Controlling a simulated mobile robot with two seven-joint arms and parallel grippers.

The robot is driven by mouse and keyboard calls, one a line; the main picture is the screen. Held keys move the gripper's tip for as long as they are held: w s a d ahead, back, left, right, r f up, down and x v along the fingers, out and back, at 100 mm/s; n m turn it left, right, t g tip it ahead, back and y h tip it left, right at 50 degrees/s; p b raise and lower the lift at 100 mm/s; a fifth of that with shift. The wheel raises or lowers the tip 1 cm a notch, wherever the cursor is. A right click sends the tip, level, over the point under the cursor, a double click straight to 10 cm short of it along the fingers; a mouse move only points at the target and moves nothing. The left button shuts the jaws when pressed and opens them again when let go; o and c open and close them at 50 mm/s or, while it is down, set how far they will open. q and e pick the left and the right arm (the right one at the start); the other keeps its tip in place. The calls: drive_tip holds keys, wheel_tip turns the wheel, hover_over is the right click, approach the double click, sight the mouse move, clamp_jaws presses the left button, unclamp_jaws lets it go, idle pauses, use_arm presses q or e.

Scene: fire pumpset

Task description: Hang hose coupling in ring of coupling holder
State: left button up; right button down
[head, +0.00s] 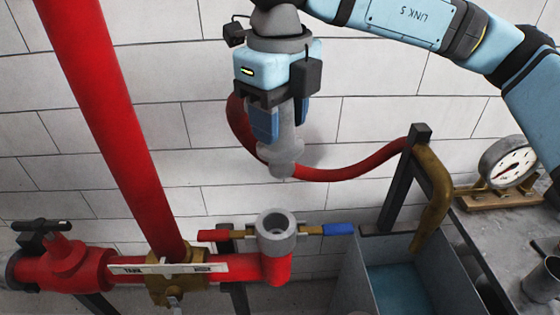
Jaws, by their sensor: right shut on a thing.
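My right gripper (266,122) comes down from the top middle, its fingers pointing down. It is shut on the grey hose coupling (284,150), which hangs roughly upright between the blue finger pads. The red hose (345,174) runs from behind the gripper toward the right. Below the coupling, and apart from it, is a grey round open socket (276,226) on top of a red elbow pipe. I cannot make out a separate coupling holder with a ring. My left gripper is not in view.
A blue-handled valve lever (338,229) sits right of the socket. A grey tank (421,285) with water stands at the lower right, under a curved brass pipe (434,190). A dial gauge (508,162) is at far right. A thick red pipe (110,125) rises at left.

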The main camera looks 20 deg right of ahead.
wheel_tip(320, 180, up, 4)
drive_tip(key=shift+r, duration=0.75)
drive_tip(key=shift+r+p, duration=1.05)
drive_tip(key=shift+r, duration=1.8)
